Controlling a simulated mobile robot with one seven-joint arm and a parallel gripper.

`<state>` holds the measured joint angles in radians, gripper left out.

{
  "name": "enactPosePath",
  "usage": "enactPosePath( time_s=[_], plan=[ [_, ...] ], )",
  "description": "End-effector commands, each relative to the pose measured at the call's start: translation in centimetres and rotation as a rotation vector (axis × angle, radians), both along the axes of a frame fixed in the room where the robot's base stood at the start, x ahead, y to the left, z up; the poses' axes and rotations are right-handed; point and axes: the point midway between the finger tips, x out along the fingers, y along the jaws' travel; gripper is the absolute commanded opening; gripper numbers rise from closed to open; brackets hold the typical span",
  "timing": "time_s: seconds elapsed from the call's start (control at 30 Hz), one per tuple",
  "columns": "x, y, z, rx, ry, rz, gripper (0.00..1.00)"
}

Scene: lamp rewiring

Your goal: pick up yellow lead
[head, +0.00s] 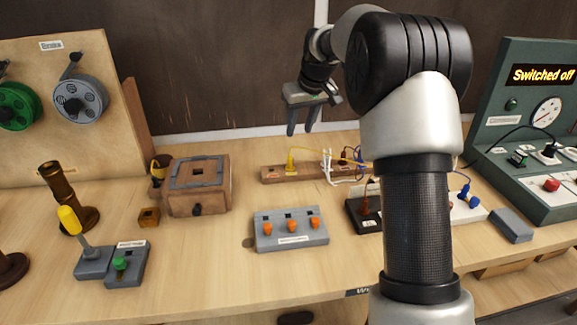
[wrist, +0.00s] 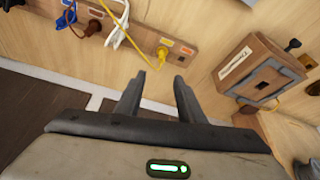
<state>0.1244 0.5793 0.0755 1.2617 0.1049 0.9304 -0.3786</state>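The yellow lead (head: 291,160) has its yellow plug standing at the left end of a long wooden strip on the bench. In the wrist view its plug (wrist: 163,52) sits at the strip's end, and its thin yellow cable runs off along the strip. My gripper (head: 302,130) is above and behind the strip, slightly right of the yellow plug in the head view. Its two fingers (wrist: 158,82) are apart with nothing between them. The far part of the cable is hidden behind my arm in the head view.
The wooden strip (head: 272,175) also holds white and other leads. A wooden box (head: 200,187) stands left of it, and a grey block with orange switches (head: 291,232) lies in front. A green panel (head: 535,185) stands at right.

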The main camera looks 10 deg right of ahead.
Motion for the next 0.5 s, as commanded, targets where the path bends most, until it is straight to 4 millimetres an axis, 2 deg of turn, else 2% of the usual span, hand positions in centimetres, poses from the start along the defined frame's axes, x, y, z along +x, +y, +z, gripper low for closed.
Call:
enactPosePath(
  time_s=[0.03, 0.3, 0.5],
  plan=[
    [0.3, 0.2, -1.3, 0.000, 0.005, 0.001, 0.35],
    [2.5, 0.8, -6.7, 0.000, 0.004, 0.000, 0.35],
    [3.6, 1.1, -9.4, 0.000, 0.002, 0.000, 0.35]
  ],
)
